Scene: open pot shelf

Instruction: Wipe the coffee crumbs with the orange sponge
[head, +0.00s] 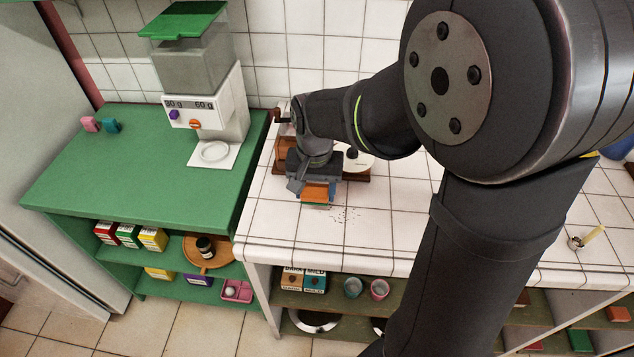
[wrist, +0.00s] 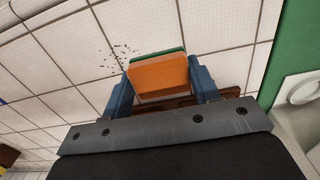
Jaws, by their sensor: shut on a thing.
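The orange sponge (head: 318,192) has a green layer on its far side. My gripper (head: 311,190) is shut on it, with a blue finger on each side of the sponge (wrist: 158,76), as the wrist view shows between the fingertips (wrist: 160,88). The sponge is at or just above the white tiled counter; I cannot tell whether it touches. The coffee crumbs (head: 346,215) are dark specks on the tiles, just to the right of the sponge in the head view. In the wrist view the crumbs (wrist: 122,56) lie to the left of the sponge, apart from it.
A brown wooden grinder (head: 285,150) and a white round dish (head: 357,162) on a wooden base stand behind my gripper. A green counter (head: 110,160) with a dispenser (head: 205,110) is at the left. The tiled counter (head: 385,235) is clear in front of the crumbs.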

